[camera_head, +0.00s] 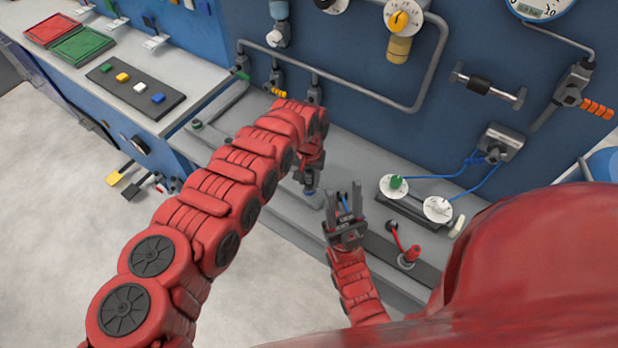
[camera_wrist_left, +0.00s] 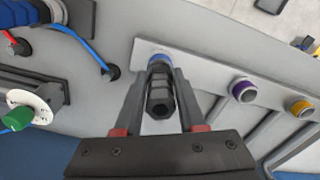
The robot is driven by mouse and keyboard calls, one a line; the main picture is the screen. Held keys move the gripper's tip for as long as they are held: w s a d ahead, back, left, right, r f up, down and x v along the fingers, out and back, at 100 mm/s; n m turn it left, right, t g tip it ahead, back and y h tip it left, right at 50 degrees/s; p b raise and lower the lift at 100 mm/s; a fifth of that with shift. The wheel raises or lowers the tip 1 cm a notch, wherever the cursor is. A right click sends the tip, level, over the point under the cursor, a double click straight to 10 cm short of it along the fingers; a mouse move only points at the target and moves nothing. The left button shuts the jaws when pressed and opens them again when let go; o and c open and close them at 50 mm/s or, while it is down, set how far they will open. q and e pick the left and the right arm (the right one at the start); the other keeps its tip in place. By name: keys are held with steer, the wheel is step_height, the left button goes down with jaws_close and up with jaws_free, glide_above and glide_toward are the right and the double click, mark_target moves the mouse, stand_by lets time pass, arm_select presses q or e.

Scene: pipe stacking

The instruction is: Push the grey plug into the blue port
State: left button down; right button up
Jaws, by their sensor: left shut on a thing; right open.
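The dark grey plug (camera_wrist_left: 160,100) sits between the fingers of my left gripper (camera_wrist_left: 158,82) in the left wrist view, and the gripper is shut on it. The blue port (camera_wrist_left: 160,62) shows as a blue ring right at the plug's far end, on a light grey strip. Plug and ring look lined up, but I cannot tell how deep the plug sits. In the head view my left gripper (camera_head: 309,184) points down at the bench, and its arm hides much around it. My right gripper (camera_head: 345,212) is open and empty, to the right of the left one.
A purple port (camera_wrist_left: 243,90) and a yellow port (camera_wrist_left: 299,107) lie along the same strip. Round dials with a green knob (camera_head: 396,183) and a white knob (camera_head: 438,208), blue cables, and a red lever (camera_head: 411,253) stand right of my grippers. A blue panel rises behind.

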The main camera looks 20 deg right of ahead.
arm_select(q)
steer(key=shift+f+b, duration=0.65)
steer(key=shift+f, duration=0.2)
steer(key=shift+c, duration=2.1)
jaws_free()
steer(key=shift+r, duration=0.1)
step_height(320, 180, up, 17)
steer(key=b, duration=0.4)
steer(key=shift+r, duration=0.15)
